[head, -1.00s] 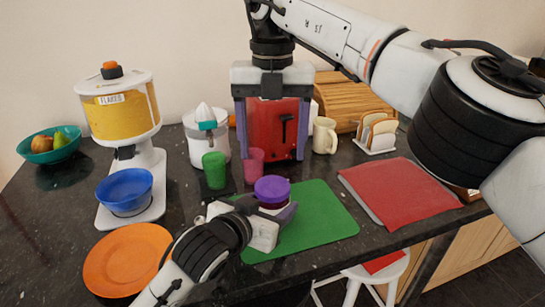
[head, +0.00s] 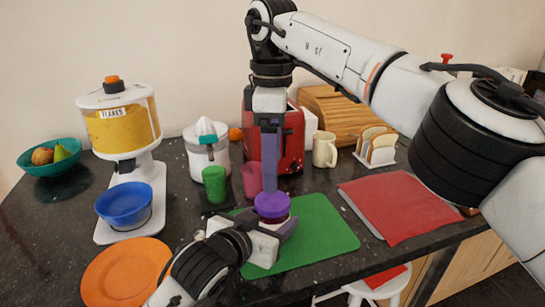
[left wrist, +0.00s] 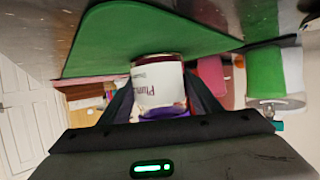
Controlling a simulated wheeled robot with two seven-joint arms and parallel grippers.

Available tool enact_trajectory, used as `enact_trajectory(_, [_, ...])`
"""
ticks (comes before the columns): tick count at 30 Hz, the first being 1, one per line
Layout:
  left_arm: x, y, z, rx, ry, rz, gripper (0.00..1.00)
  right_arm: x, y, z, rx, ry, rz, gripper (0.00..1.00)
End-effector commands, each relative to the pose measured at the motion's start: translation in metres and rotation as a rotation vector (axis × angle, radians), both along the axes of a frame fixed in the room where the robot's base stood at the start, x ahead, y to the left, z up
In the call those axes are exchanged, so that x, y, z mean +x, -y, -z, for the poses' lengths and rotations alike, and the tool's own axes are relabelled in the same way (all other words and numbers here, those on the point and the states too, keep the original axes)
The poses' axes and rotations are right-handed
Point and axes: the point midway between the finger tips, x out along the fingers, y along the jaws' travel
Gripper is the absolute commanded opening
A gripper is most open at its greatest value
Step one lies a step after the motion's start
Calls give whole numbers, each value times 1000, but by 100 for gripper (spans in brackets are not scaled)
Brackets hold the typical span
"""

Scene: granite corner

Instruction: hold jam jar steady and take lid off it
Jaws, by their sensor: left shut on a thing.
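The jam jar (left wrist: 158,88) has a white label and a purple lid (head: 271,205). It stands upright over the green mat (head: 325,235), and the lid is on it. My left gripper (head: 282,228) is shut around the jar's body from the left. Its two dark fingers flank the jar in the left wrist view. My right gripper (head: 270,188) points straight down, its tips just above or behind the lid. It is seen edge-on, one finger covering the other, so its opening is unclear, as is any contact with the lid.
A green cup (head: 214,184) and a pink cup (head: 251,180) stand behind the jar. The red toaster (head: 291,140) is behind my right gripper. An orange plate (head: 125,272) lies left, a red folded cloth (head: 400,205) right. The mat's right part is clear.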

Motion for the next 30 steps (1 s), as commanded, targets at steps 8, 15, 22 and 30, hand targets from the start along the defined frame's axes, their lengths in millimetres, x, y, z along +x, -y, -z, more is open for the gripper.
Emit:
enact_trajectory(8, [0,0,1,1,-2,0,0,-1,1,43,0,-4,-2,71])
enact_trajectory(15, [0,0,1,1,-2,0,0,0,1,69,0,-1,-1,71])
enact_trajectory(22, [0,0,1,1,-2,0,0,0,0,75,1,0,-1,71])
enact_trajectory(30, [0,0,1,1,-2,0,0,0,0,75,1,0,-2,49])
